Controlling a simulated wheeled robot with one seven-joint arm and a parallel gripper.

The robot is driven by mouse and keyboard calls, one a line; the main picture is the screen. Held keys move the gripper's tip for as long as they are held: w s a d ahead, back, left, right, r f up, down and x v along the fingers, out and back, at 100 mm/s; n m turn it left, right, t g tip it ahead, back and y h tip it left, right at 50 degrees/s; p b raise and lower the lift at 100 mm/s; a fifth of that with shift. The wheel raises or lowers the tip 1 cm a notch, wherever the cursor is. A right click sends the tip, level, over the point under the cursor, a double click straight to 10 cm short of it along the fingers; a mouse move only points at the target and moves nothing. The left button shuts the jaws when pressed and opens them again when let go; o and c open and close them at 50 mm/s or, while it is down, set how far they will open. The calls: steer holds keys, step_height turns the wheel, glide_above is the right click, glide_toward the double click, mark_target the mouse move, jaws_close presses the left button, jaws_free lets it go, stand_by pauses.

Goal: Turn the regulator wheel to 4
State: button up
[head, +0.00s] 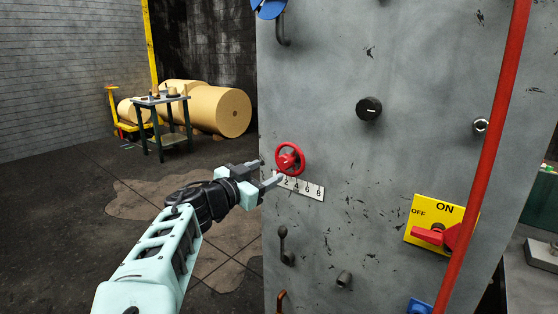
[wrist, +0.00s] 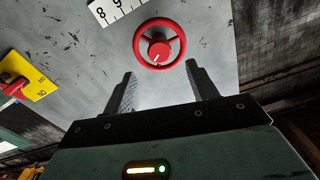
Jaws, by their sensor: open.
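The red regulator wheel (head: 290,159) is mounted on the grey metal panel, with a white numbered scale plate (head: 306,189) just below it. My gripper (head: 268,172) is open and empty, just left of the wheel and close to the panel. In the wrist view the wheel (wrist: 159,44) lies beyond and between the two fingertips, and the fingers look apart from it. A small white mark shows on the wheel's hub; which number it points to I cannot tell.
A black knob (head: 369,108) sits up and right of the wheel. A yellow ON/OFF plate with a red switch (head: 428,236) is at lower right, by a red pipe (head: 485,150). A black lever (head: 285,246) sticks out below the wheel. Floor at left is open.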

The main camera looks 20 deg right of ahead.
mark_target(283, 163)
steer(key=p+x, duration=0.1)
steer(key=x, duration=0.5)
steer(key=shift+w+d, duration=0.25)
steer(key=c, duration=1)
